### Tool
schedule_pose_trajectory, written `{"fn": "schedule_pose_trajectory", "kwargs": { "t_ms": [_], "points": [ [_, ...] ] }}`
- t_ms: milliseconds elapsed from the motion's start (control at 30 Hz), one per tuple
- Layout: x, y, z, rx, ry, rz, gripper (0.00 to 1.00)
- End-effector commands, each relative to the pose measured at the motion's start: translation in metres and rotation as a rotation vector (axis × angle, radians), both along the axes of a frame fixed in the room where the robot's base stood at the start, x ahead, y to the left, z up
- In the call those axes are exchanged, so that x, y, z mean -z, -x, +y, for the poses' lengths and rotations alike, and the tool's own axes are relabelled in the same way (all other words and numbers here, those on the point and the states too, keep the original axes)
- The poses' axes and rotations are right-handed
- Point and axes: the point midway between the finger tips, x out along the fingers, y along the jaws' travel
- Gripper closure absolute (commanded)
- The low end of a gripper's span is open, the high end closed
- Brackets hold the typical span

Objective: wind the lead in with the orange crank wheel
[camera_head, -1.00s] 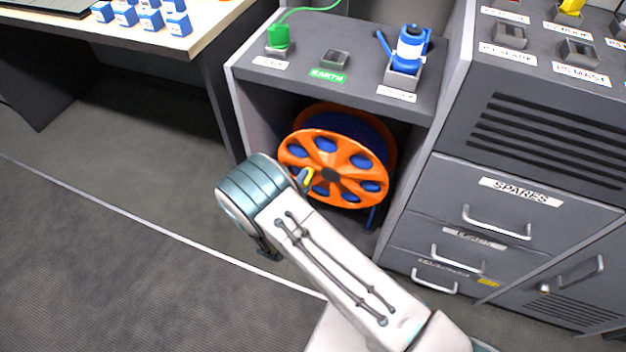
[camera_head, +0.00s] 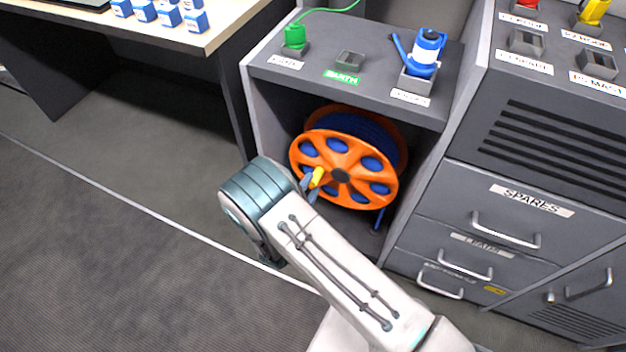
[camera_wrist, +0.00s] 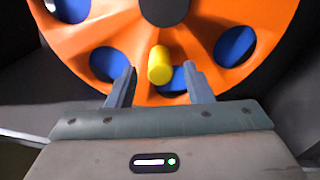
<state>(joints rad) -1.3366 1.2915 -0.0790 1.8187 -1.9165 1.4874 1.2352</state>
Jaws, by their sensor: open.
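The orange crank wheel (camera_head: 343,190) faces out of the open bay under the grey counter, with blue lead wound behind it. A yellow crank knob (camera_head: 318,177) sticks out from the wheel's left side. In the wrist view the knob (camera_wrist: 160,65) stands between the two fingers of my gripper (camera_wrist: 161,84), with a gap on each side. The gripper is open and holds nothing. The wheel (camera_wrist: 190,50) fills the upper wrist view. In the head view my arm hides most of the gripper. A short blue lead end (camera_head: 379,218) hangs below the wheel at its right.
The bay's side walls and the counter (camera_head: 345,85) enclose the wheel closely. On the counter are a green plug (camera_head: 295,37), an empty EARTH socket (camera_head: 349,61) and a blue plug (camera_head: 427,50). Drawers with handles (camera_head: 505,230) stand to the right. Floor at left is clear.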

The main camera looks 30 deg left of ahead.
Motion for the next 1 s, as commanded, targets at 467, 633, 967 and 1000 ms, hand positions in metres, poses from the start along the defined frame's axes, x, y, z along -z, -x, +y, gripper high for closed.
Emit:
{"fn": "schedule_pose_trajectory", "kwargs": {
  "t_ms": [467,633,967,1000],
  "points": [
    [-0.001,0.097,-0.008,-0.002,0.000,0.001,0.53],
    [-0.001,0.109,-0.009,0.000,-0.001,-0.001,0.53],
    [-0.001,0.109,-0.010,0.003,-0.001,-0.001,0.66],
    [-0.003,0.107,-0.011,0.012,0.000,0.000,0.66]
  ]
}}
